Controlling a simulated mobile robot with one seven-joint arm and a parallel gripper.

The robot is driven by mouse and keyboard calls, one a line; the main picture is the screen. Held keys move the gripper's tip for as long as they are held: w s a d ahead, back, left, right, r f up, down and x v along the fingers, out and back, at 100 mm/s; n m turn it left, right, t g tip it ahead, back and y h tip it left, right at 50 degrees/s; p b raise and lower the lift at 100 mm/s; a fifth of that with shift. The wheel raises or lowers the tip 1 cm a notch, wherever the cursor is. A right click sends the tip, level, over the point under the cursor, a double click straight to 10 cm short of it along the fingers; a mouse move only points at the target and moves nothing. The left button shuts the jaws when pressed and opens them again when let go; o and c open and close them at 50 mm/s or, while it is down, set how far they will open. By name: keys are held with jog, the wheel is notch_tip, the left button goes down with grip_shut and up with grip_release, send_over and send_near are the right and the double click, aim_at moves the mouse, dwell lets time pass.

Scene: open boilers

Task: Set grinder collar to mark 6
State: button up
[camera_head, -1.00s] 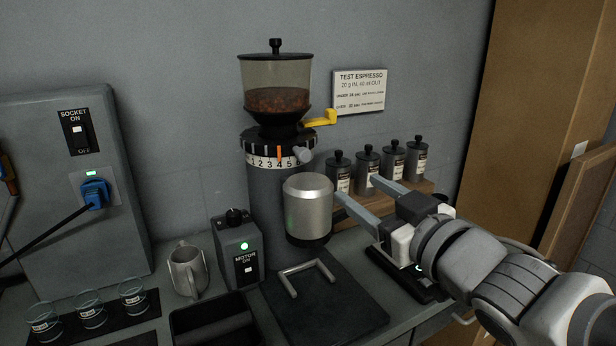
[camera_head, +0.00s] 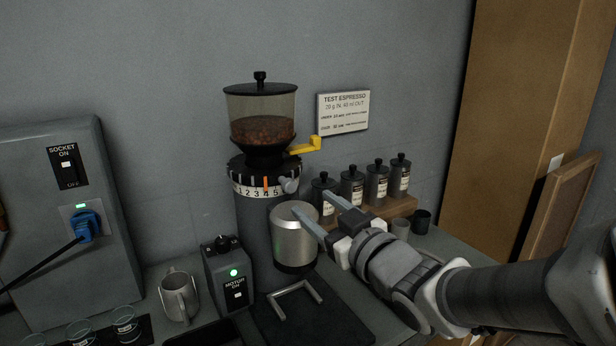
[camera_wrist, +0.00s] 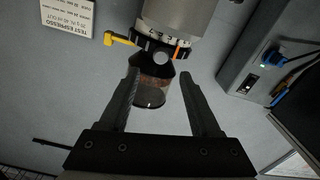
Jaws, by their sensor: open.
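The grinder collar (camera_head: 249,191) is a white numbered ring below the dark hopper base. An orange mark (camera_head: 265,184) stands by about number 4, and a grey knob (camera_head: 290,185) sticks out at the collar's right. My gripper (camera_head: 314,204) is open and empty, right of and slightly below the knob, with its fingers pointing toward the grinder. In the wrist view the scene is upside down. The collar (camera_wrist: 172,42) and the round knob (camera_wrist: 161,60) lie beyond the gap between the open fingertips (camera_wrist: 160,76), apparently not touching them.
The silver cylinder (camera_head: 294,240) on the grinder's front is close under the fingers. Several canisters (camera_head: 351,188) stand on a wooden rack behind the gripper. A yellow lever (camera_head: 306,147) projects above the collar. The motor box (camera_head: 230,275) shows a green light.

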aim_at(292, 189)
jog(key=x, duration=1)
jog(key=shift+w+a+f, duration=0.1)
jog(key=shift+w+a, duration=0.05)
jog(key=shift+a, duration=0.05)
grip_shut()
dwell(1.1)
